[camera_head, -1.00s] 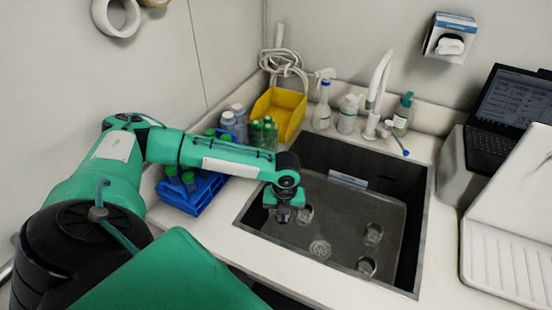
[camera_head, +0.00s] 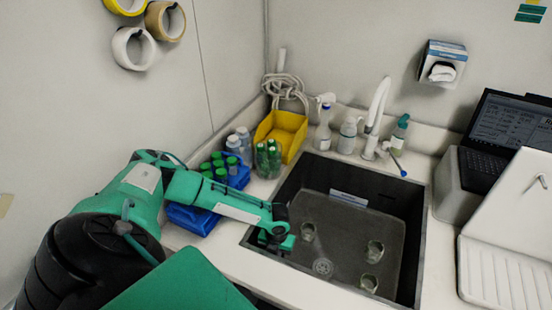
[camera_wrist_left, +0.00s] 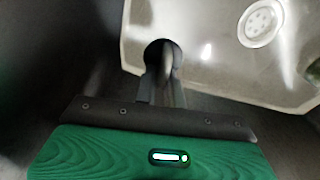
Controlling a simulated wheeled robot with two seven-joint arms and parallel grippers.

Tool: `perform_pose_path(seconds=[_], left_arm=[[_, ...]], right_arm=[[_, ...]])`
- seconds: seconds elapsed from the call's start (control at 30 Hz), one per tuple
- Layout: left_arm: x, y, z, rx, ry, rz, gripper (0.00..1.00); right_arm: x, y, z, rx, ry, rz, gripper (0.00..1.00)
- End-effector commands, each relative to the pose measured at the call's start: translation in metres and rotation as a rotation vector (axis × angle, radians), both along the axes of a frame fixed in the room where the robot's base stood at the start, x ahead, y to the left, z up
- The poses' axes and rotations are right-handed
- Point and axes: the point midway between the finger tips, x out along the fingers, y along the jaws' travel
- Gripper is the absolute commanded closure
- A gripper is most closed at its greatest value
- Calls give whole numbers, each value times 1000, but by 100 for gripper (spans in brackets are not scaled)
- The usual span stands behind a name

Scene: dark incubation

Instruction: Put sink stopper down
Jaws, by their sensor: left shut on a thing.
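My left gripper (camera_head: 275,243) is over the sink's left front part, pointing down. In the left wrist view, its fingers (camera_wrist_left: 163,78) are close together, shut on a small dark rounded thing (camera_wrist_left: 155,51), which seems to be the sink stopper. It is blurred and partly hidden by the fingers. The dark sink basin (camera_head: 345,262) lies below and to the right. Its round pale drain (camera_head: 322,267) is uncovered, right of the gripper; it also shows in the wrist view (camera_wrist_left: 262,22). Whether the stopper touches the basin I cannot tell. My right gripper is out of view.
Several glass beakers, such as one (camera_head: 374,250), stand in the basin. A blue rack (camera_head: 194,218) with green-capped bottles and a yellow bin (camera_head: 281,132) are left of and behind the sink. The faucet (camera_head: 374,118) is behind it; a laptop (camera_head: 500,135) is at right.

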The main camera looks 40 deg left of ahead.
Motion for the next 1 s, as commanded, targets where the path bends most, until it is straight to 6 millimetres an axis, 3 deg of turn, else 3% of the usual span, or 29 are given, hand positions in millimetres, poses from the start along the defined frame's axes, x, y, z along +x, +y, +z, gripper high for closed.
perform_pose_path(seconds=[0.2,0.6,1.0], left_arm=[[0,0,-36,1,1,1,100],[1,0,-73,0,0,1,100],[0,0,-81,0,-1,2,100]], right_arm=[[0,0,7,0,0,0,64],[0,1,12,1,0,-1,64],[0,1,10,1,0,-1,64]])
